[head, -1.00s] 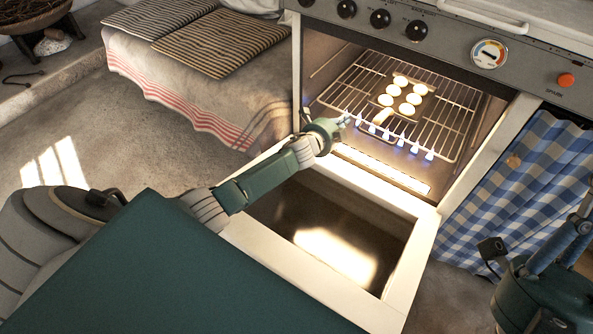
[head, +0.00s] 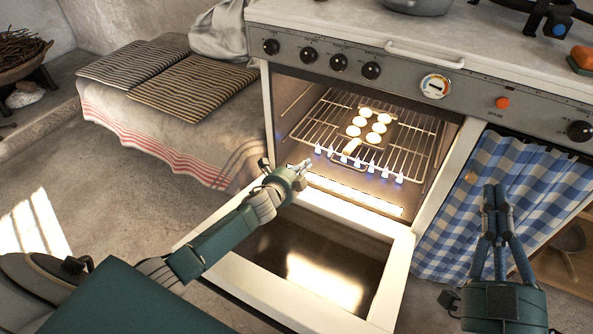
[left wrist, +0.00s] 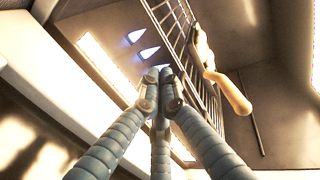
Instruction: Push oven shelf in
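The oven shelf, a wire rack (head: 419,158), sits inside the lit oven and carries a dark tray with several pale round pieces and a pale handle-like piece (head: 351,146) at the front. In the left wrist view the rack (left wrist: 184,48) shows at a steep angle. My left gripper (head: 306,166) is at the oven mouth, by the front left of the rack and just short of the flames. Its fingertips (left wrist: 160,76) are together with nothing visible between them. My right gripper (head: 497,190) points up, fingers together and empty, before the checked curtain.
The oven door (head: 393,278) is folded down in front, below my left arm. Small blue flames (head: 358,163) burn in a row below the rack's front. A cloth-covered bench (head: 190,135) stands left. A blue checked curtain (head: 490,225) hangs right.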

